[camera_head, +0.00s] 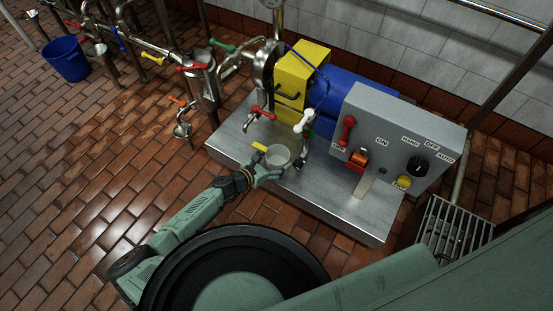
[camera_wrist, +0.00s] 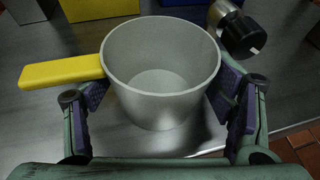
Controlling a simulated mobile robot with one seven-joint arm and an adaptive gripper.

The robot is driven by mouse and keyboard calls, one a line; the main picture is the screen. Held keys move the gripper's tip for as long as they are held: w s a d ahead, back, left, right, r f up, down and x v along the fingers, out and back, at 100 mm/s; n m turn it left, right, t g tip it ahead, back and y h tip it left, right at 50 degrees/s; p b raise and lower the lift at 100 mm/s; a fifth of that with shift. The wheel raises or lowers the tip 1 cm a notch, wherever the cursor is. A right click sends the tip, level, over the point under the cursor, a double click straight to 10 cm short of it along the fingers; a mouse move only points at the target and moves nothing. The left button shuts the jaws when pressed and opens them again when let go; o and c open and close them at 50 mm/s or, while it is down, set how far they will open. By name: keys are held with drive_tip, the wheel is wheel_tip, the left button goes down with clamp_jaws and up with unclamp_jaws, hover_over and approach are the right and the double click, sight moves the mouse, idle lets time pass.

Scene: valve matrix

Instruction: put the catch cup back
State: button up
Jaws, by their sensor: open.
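The catch cup (camera_head: 278,155) is a light metal cup with a yellow handle (camera_head: 259,146) that points to the left. It is upright on the steel base plate (camera_head: 328,205), near the plate's front edge. In the wrist view the cup (camera_wrist: 160,75) fills the middle, is empty inside, and its handle (camera_wrist: 60,73) reaches left. My gripper (camera_wrist: 165,110) has its purple-padded fingers on either side of the cup, open. I cannot tell whether either pad touches the wall. In the head view my gripper (camera_head: 265,172) is at the cup's near side.
A red-handled tap (camera_head: 263,112) and a white-handled valve (camera_head: 304,122) stand close behind the cup. A grey control box (camera_head: 395,135) with switches is to the right. Pipework with coloured valve handles and a blue bucket (camera_head: 67,60) are at the left. The front of the plate is mostly clear.

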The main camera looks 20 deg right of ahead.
drive_tip(key=v, duration=1.1)
